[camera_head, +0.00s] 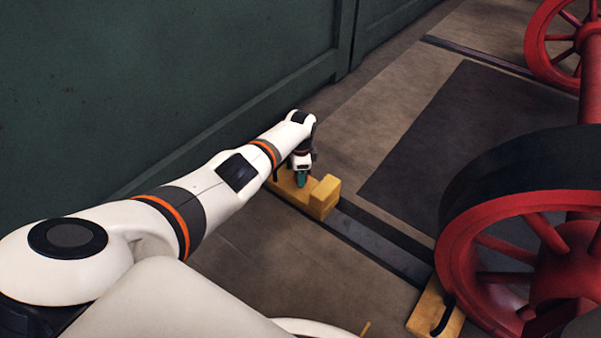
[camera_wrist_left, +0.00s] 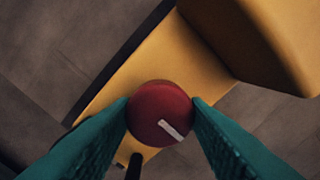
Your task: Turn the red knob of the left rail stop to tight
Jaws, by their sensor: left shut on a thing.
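The left rail stop (camera_head: 322,198) is a yellow block on the rail, left of the red wheels in the head view. It also fills the middle and upper right of the left wrist view (camera_wrist_left: 180,57). Its round red knob (camera_wrist_left: 158,108) has a white pointer mark towards the lower right. My left gripper (camera_head: 300,180) reaches down onto the stop. In the left wrist view its green fingers (camera_wrist_left: 161,114) are shut on the knob, one on each side. In the head view the gripper hides the knob. My right gripper is not in view.
A large red spoked wheel (camera_head: 500,240) with a dark rim stands at the right, with a yellow chock (camera_head: 435,312) by its foot. The dark rail (camera_head: 375,241) runs between stop and wheel. A green wall (camera_head: 170,80) stands behind my left arm.

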